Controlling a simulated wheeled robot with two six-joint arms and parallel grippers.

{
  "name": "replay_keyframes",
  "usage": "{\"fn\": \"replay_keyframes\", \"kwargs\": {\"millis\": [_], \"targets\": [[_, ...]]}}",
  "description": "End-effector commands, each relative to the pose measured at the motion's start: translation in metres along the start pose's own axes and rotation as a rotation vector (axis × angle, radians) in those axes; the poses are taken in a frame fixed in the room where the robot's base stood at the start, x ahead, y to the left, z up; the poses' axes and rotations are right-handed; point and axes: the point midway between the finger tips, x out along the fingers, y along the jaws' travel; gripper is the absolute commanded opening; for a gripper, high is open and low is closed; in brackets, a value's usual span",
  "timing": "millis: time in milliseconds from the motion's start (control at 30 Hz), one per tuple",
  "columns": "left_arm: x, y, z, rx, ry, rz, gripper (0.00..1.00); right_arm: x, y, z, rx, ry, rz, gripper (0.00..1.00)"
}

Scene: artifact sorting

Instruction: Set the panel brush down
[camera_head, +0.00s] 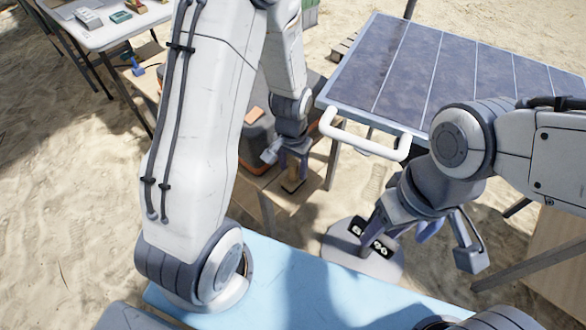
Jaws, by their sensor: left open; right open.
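A small tan-brown object (293,179), which looks like the panel brush, is at the edge of a wooden bench (262,184). My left gripper (286,156) is directly above it, with its jaws open. The fingers hide the object's upper part, and I cannot tell whether they touch it. My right gripper (420,243) is open and appears empty, in front of a grey round base (345,258) with a black label. The solar panel (440,75) stands tilted at the upper right, with a white bar handle (362,134) along its near edge.
A dark case with orange parts (256,140) sits on the bench beside my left gripper. A white table (110,35) with small items stands at the upper left. A light blue surface (290,290) lies in front of me. Open sand is at the left.

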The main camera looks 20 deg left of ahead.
Motion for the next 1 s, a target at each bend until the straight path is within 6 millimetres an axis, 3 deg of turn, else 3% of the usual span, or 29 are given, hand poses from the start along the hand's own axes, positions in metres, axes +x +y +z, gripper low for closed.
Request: {"fn": "replay_keyframes", "kwargs": {"millis": [200, 433, 600, 1000], "targets": [[-0.053, 0.0, -0.001, 0.0, 0.007, -0.001, 0.62, -0.014, -0.001, -0.001, 0.0, 0.0, 0.0, 0.5], [-0.091, 0.0, -0.001, 0.0, 0.004, -0.001, 0.62, -0.021, -0.002, -0.001, 0.0, 0.0, 0.0, 0.5], [-0.103, 0.0, 0.0, 0.0, 0.001, 0.0, 0.62, -0.023, -0.002, -0.001, 0.0, 0.0, 0.0, 0.5], [-0.103, 0.0, 0.0, 0.0, 0.0, 0.0, 0.62, -0.023, -0.002, -0.001, 0.0, 0.0, 0.0, 0.5]]}}
